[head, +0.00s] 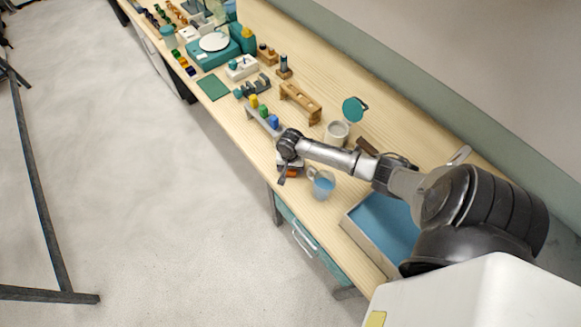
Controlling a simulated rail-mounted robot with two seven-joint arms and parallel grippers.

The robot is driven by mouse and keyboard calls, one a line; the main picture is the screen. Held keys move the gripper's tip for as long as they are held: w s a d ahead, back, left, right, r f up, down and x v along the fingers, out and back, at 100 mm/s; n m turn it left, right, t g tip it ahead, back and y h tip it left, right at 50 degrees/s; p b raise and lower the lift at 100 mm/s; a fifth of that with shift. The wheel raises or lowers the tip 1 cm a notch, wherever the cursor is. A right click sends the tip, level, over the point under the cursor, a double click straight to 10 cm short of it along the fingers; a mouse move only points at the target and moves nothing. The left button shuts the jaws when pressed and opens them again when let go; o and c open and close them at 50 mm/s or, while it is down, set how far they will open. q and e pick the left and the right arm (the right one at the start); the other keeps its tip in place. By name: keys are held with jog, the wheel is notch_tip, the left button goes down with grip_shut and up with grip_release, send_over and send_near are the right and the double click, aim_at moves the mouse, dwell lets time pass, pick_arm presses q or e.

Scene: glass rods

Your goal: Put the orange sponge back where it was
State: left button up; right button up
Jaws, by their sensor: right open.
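My left gripper is out of view.
A glass beaker with blue liquid (323,186) stands close right of the gripper. A rack with coloured pieces (264,119) is up-left. A white mug (337,132) and a wooden rack (299,101) stand behind. A blue-bottomed tray (385,222) lies to the right.

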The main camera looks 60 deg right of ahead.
notch_tip(320, 180, up, 12)
jog(key=shift+r, duration=0.2)
dwell(0.4)
jog(key=s+a+f+n+t, duration=0.1)
jog(key=s+a+n, duration=0.45)
jog(key=a, duration=0.25)
jog(key=s+a+f+n+t, duration=0.1)
jog(key=s+a+n, duration=0.3)
jog(key=a+n, duration=0.3)
jog(key=s+a+r+n+t, duration=0.1)
jog(key=s+a+r+n, duration=0.2)
jog(key=s+a, duration=0.5)
jog(key=shift+s+a+r+t, duration=0.3)
jog(key=shift+s+a+r, duration=0.1)
jog(key=shift+a+r, duration=0.45)
